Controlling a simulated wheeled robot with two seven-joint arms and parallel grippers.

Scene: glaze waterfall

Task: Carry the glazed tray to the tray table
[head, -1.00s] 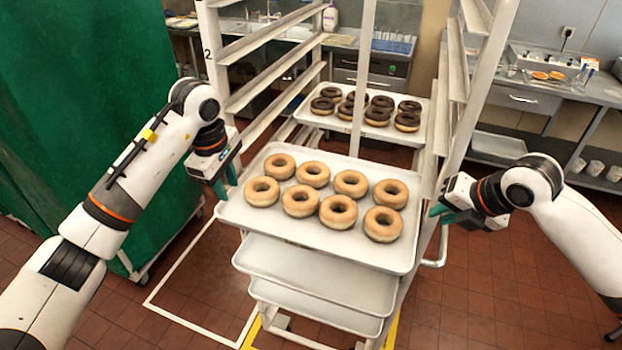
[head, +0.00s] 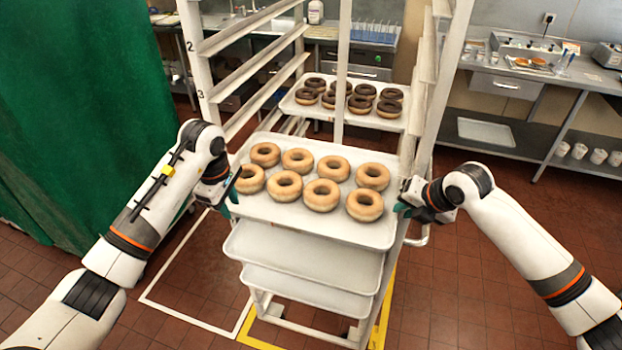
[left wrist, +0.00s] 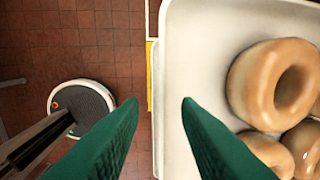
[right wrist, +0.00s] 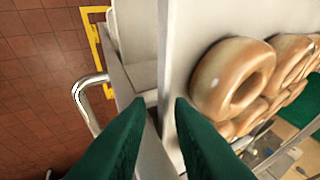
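A white tray (head: 270,212) of several shiny, pale glazed doughnuts (head: 322,195) juts out level from the front of a white rack. My left gripper (head: 230,202) is at the tray's left side. In the left wrist view its green fingers (left wrist: 160,102) are apart, with the tray's rim (left wrist: 160,60) between them. My right gripper (head: 402,208) is at the tray's right side. In the right wrist view its fingers (right wrist: 160,102) are also apart, with a narrower gap, and the tray's edge (right wrist: 166,60) shows between them. The tray table cannot be made out.
The rack (head: 192,50) has posts and rails around the tray. Empty trays (head: 300,262) sit below, and a tray of dark doughnuts (head: 312,110) sits behind. A green curtain (head: 80,110) stands left. A counter (head: 540,75) runs behind right. The right floor is open.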

